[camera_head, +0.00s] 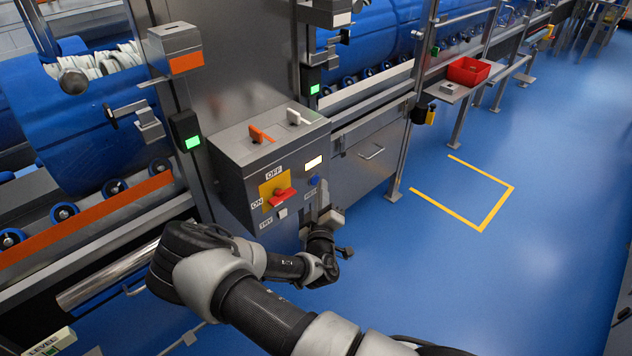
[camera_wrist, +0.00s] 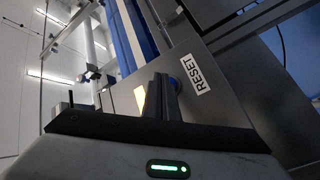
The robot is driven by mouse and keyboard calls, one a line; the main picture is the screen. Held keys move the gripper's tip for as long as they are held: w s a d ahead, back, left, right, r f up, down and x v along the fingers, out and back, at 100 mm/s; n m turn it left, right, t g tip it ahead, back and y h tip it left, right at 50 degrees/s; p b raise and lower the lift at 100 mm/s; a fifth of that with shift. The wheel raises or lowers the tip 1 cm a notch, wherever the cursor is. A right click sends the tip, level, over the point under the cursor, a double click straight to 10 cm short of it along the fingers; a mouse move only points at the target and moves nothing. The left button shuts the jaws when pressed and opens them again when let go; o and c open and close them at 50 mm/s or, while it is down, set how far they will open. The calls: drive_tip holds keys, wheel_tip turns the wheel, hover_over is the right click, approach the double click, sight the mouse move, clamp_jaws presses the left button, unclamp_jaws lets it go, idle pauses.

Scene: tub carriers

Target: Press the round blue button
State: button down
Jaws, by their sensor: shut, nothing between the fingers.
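In the wrist view the blue button (camera_wrist: 177,84) shows only as an edge beside the RESET label (camera_wrist: 196,74), partly hidden behind my fingers. I cannot tell whether the fingertips touch the button.
A red bin (camera_head: 468,71) stands on a shelf at the right. The blue floor with yellow tape (camera_head: 482,227) is clear.

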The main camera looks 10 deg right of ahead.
drive_tip(key=shift+w, duration=0.1)
idle(0.6)
drive_tip(key=shift+w+a+b, duration=0.25)
drive_tip(key=shift+b, duration=0.1)
idle(0.4)
drive_tip(key=shift+s+d, duration=0.25)
drive_tip(key=shift+s, duration=0.1)
drive_tip(key=s+d, duration=0.3)
drive_tip(key=s, duration=0.2)
drive_tip(key=shift+d, duration=0.25)
drive_tip(key=shift+w, duration=0.1)
idle(0.8)
